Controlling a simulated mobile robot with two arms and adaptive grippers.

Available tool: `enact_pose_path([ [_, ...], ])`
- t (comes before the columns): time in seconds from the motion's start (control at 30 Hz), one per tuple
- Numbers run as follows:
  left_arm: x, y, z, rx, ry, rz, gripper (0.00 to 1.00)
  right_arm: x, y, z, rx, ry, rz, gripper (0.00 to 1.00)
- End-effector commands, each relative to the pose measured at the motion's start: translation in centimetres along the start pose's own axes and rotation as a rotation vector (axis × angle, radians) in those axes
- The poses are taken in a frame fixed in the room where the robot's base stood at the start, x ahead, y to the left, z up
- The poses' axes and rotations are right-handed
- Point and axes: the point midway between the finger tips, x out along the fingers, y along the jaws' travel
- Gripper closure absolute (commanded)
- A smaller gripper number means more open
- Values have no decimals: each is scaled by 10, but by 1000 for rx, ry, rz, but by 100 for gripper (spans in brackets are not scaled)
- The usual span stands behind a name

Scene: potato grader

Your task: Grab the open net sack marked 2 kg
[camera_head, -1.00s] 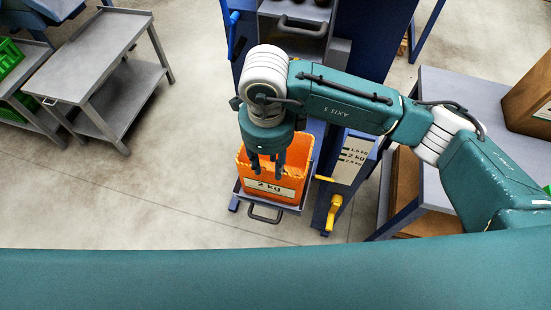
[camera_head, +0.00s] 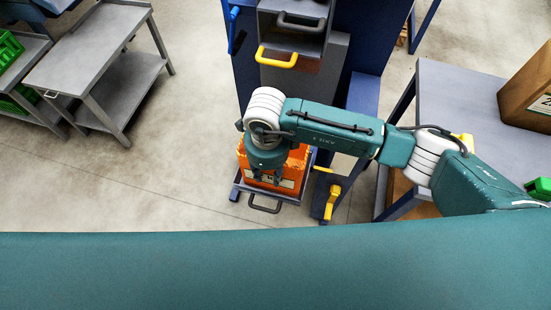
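The orange net sack (camera_head: 296,164) sits on the small tray (camera_head: 236,188) at the front of the blue machine. A pale label (camera_head: 286,183) is on its near side; my gripper's fingers hide much of its print. My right gripper (camera_head: 268,176) points down at the sack, with its wrist over the sack's top and its dark fingers at the near side. The fingers are small and dark against the sack, so I cannot see whether they hold it. My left gripper is not in view.
A yellow-handled lever (camera_head: 332,200) and a panel stand just right of the sack. A yellow handle (camera_head: 277,57) is on the machine above. A grey table (camera_head: 470,90) with a brown box (camera_head: 527,92) is at the right. A grey cart (camera_head: 90,50) is at the left; the floor between is clear.

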Motion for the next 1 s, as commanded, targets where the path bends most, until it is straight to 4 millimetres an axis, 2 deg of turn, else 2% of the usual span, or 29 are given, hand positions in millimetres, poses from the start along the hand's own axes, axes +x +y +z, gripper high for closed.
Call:
enact_pose_path([
  [0.03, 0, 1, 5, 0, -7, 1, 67, 0, 0, 0, 0, 0, 0, 74],
  [0.17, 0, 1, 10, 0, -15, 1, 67, 0, 0, 0, 0, 0, 0, 100],
  [0.73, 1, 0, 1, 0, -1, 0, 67, -5, -1, 1, 1, -2, -2, 100],
  [0.87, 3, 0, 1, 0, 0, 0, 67, -16, -1, 1, 1, -4, -3, 100],
  [1.0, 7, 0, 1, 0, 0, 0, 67, -39, -2, 2, -1, -5, -5, 100],
])
